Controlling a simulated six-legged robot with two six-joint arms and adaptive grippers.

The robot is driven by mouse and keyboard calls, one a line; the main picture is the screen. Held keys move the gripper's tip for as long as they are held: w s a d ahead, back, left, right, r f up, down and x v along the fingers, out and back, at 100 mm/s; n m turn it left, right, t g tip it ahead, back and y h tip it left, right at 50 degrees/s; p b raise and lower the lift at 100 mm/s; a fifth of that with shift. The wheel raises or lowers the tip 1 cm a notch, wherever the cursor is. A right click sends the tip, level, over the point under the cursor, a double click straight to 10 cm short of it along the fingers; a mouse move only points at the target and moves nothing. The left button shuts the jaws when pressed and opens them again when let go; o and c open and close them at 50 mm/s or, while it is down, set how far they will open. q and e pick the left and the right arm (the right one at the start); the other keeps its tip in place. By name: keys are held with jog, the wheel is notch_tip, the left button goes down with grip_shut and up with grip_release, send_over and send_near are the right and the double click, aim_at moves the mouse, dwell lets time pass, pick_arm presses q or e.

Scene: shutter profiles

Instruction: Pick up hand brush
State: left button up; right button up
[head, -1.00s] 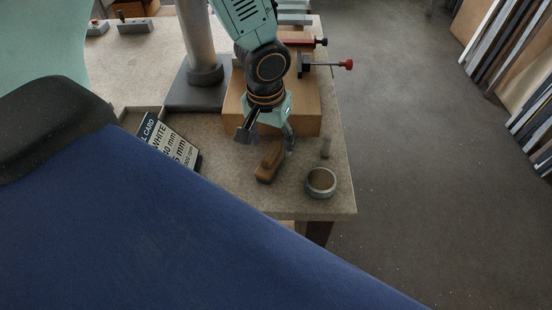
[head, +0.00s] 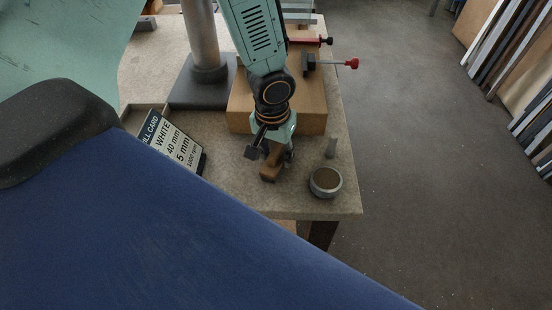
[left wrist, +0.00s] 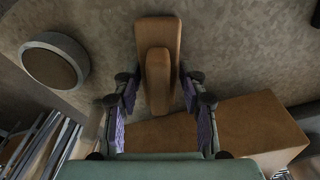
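The hand brush (head: 269,174) is a brown wooden piece lying on the workbench near its front right corner. It also shows in the left wrist view (left wrist: 158,32), with a narrower raised handle along its middle. My left gripper (head: 270,157) is right above the brush and hides part of it in the head view. In the left wrist view the left gripper (left wrist: 159,88) is open, with one purple-padded finger on each side of the brush's near end. Gaps show between fingers and brush. My right gripper is not in view.
A wooden block (head: 310,115) stands behind the gripper. A lettered card (head: 172,142) lies left. The bench edge (head: 340,214) is close in front.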

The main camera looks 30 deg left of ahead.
aim_at(277, 149)
pick_arm(q)
jog(key=shift+d, duration=0.15)
jog(key=c, duration=0.3)
jog(key=shift+a, duration=0.2)
grip_shut()
jog(key=shift+d+r, duration=0.1)
jog(key=shift+r, duration=0.05)
notch_tip(277, 149, up, 9)
jog(key=p, duration=0.2)
jog(key=shift+r+p, duration=0.15)
jog(key=shift+p, duration=0.2)
jog(key=shift+r, duration=0.25)
